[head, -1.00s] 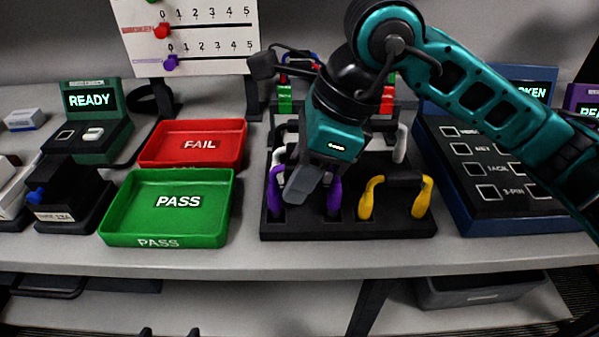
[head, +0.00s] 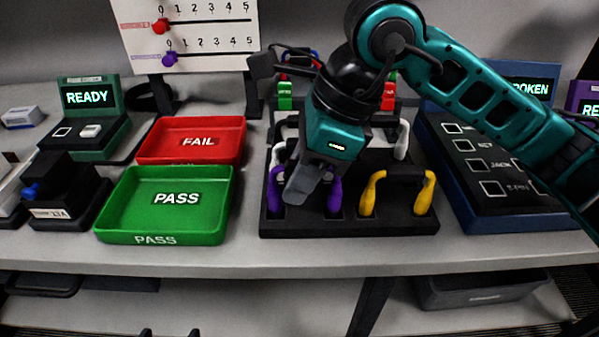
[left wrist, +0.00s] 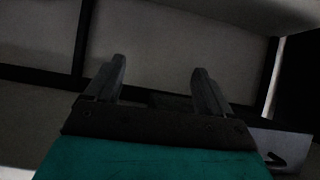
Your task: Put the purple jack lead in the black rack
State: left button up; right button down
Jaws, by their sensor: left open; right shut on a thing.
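The purple jack lead (head: 334,196) is at the front left of the black rack (head: 350,224) in the head view. Its two purple ends point down at the rack, one on each side of my right gripper (head: 300,190). That gripper is shut on the lead's middle, which its fingers mostly hide. The ends look upright and at the rack's surface; I cannot tell whether they are fully seated. My left gripper (left wrist: 158,72) is open and empty in the left wrist view, and out of the head view.
A yellow lead (head: 426,192) stands in the rack just right of the purple one, with white leads (head: 402,140) behind. The green PASS tray (head: 165,215) and red FAIL tray (head: 190,150) lie left. A blue-based tester (head: 490,165) stands right, partly behind my right arm.

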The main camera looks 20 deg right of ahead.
jog(key=shift+f+b, duration=0.45)
jog(key=shift+b, duration=0.45)
dwell(0.5)
jog(key=c, duration=1.1)
grip_release()
jog(key=shift+o, duration=1.1)
jog(key=shift+o, duration=0.3)
jog(key=o, duration=0.5)
jog(key=shift+r, duration=0.1)
jog(key=shift+r+p, duration=2.35)
jog(key=shift+r, duration=1.05)
jog(key=shift+r+p, duration=0.3)
jog(key=shift+r, duration=0.25)
